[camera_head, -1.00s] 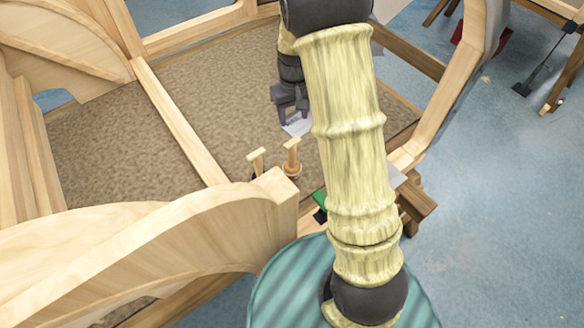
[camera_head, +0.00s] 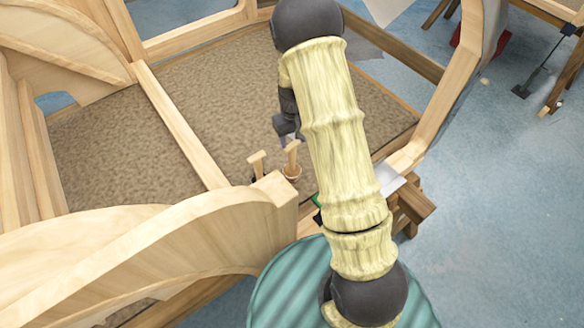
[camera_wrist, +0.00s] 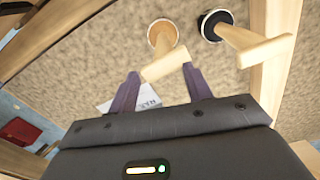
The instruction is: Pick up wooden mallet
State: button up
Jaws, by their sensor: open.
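Two T-shaped wooden tools stand side by side on the brown carpeted floor of the wooden frame. The right one in the head view, the all-wood mallet (camera_head: 292,158), has a round wooden base; it also shows in the wrist view (camera_wrist: 163,68). The left one, a similar tool (camera_head: 256,162), has a black round base, clearer in the wrist view (camera_wrist: 250,47). My gripper (camera_head: 289,134) is just above the all-wood mallet. In the wrist view my gripper (camera_wrist: 161,72) is open, with the mallet's top bar between or just beyond its fingertips; contact is unclear.
A wooden beam (camera_head: 180,125) crosses the carpet to the left. A curved wooden panel (camera_head: 190,235) rises in front of the tools. A white printed sheet (camera_wrist: 146,97) lies on the carpet near my gripper. Open carpet (camera_head: 235,85) lies behind the tools.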

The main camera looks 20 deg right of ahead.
aim_at(293, 145)
notch_tip(293, 145, down, 3)
jog(key=shift+f, duration=0.1)
dwell(0.3)
jog(key=shift+s+a+f, duration=0.1)
jog(key=shift+s+f, duration=0.05)
jog(key=shift+f, duration=0.1)
jog(key=shift+s+a+f+p, duration=0.15)
jog(key=shift+f+p, duration=0.2)
jog(key=shift+f, duration=0.8)
jog(key=shift+s+a+f+p, duration=0.15)
jog(key=shift+f+p, duration=0.2)
jog(key=shift+f, duration=0.8)
jog(key=shift+d, duration=0.1)
jog(key=c, duration=1.1)
